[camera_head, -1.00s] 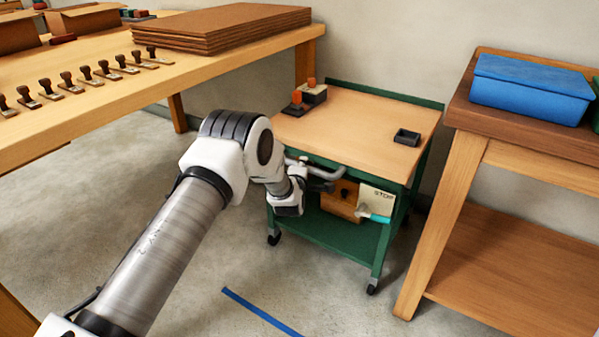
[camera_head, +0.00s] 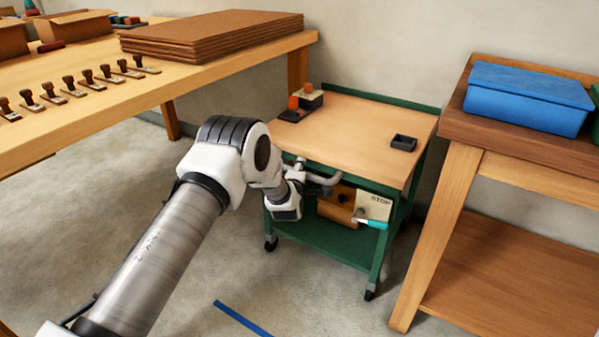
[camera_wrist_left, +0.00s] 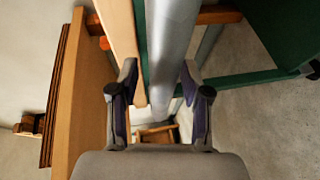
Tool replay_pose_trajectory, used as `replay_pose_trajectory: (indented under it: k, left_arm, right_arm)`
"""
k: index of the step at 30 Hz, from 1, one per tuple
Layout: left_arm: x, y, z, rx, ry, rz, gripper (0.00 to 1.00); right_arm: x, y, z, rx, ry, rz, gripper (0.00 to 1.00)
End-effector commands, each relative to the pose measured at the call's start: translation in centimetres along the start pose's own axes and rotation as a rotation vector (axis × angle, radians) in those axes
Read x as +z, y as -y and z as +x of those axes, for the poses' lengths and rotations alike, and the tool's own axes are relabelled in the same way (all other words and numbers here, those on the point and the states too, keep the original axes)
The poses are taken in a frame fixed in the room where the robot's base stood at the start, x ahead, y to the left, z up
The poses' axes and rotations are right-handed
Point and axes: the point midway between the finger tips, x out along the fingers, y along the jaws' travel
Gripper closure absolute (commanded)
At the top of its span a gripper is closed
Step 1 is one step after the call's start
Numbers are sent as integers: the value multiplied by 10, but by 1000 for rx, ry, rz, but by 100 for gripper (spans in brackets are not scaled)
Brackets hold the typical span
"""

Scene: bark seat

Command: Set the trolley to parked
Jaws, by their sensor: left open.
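The trolley (camera_head: 350,128) has a wooden top, a green frame and castors, and stands between two benches. Its grey handle bar (camera_head: 331,178) runs along the near side. Under the top is a wooden box (camera_head: 333,208) with a dark knob, a card reading STOP (camera_head: 376,203) and a lever with a teal grip (camera_head: 372,223). My left gripper (camera_head: 322,190) is at the handle bar. In the left wrist view the open fingers (camera_wrist_left: 158,82) stand on either side of the grey bar (camera_wrist_left: 170,40); contact cannot be told. My right gripper is out of view.
A long bench (camera_head: 90,105) with stamps and stacked boards stands left. Another bench (camera_head: 530,135) with a blue box (camera_head: 527,97) stands close on the right. A blue floor strip (camera_head: 242,319) lies in front. A small black tray (camera_head: 403,143) sits on the trolley.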

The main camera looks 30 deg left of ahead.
Motion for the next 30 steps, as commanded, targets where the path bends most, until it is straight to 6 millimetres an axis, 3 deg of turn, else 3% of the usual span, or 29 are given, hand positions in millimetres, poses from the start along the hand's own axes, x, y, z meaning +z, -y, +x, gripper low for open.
replay_pose_trajectory:
  k: [8,18,21,30]
  left_arm:
    - [1,1,-14,-4,1,0,52]
    - [1,0,-96,-3,2,1,52]
    - [1,0,-112,-2,1,1,52]
    - [1,0,-120,0,1,0,52]
  right_arm:
    - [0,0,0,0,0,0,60]
    - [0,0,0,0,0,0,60]
    - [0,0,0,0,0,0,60]
    - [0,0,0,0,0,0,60]
